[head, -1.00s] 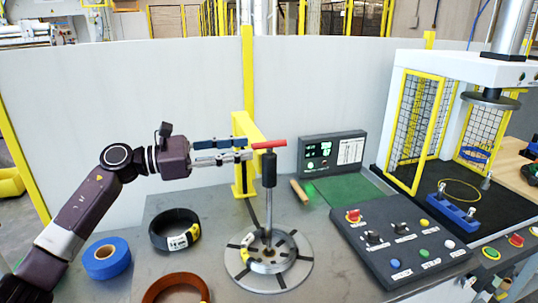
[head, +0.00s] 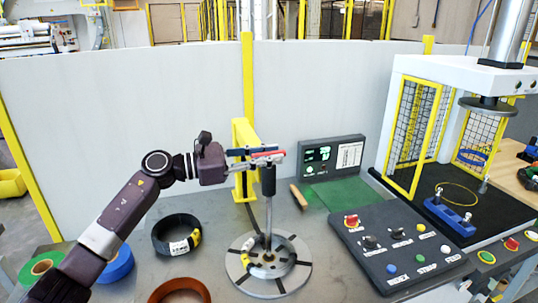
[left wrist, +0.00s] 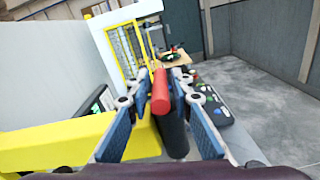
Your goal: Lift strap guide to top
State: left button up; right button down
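A red crossbar handle (head: 270,154) sits on a black sleeve (head: 268,181) on an upright metal rod; I take this to be the strap guide. The rod rises from a round grey base (head: 240,270) with dark radial slots. My left gripper (head: 279,153) reaches in from the left at handle height, its fingers overlapping the handle in the head view. In the left wrist view the red handle (left wrist: 160,92) lies between the two blue-padded fingers, with visible gaps on both sides. The fingers are apart. My right gripper is in neither view.
A yellow bracket (head: 240,130) stands close behind the handle. A black coil (head: 176,235), a brown ring (head: 180,290) and a blue roll (head: 118,264) lie at left. A button panel (head: 400,246) and a caged press (head: 412,115) stand at right.

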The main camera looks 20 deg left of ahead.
pick_arm(q)
grip_shut()
notch_tip(320, 180, up, 23)
jog(key=p, duration=0.7)
jog(key=shift+o, duration=0.8)
grip_release()
jog(key=shift+o, duration=1.1)
jog(key=shift+f, duration=0.15)
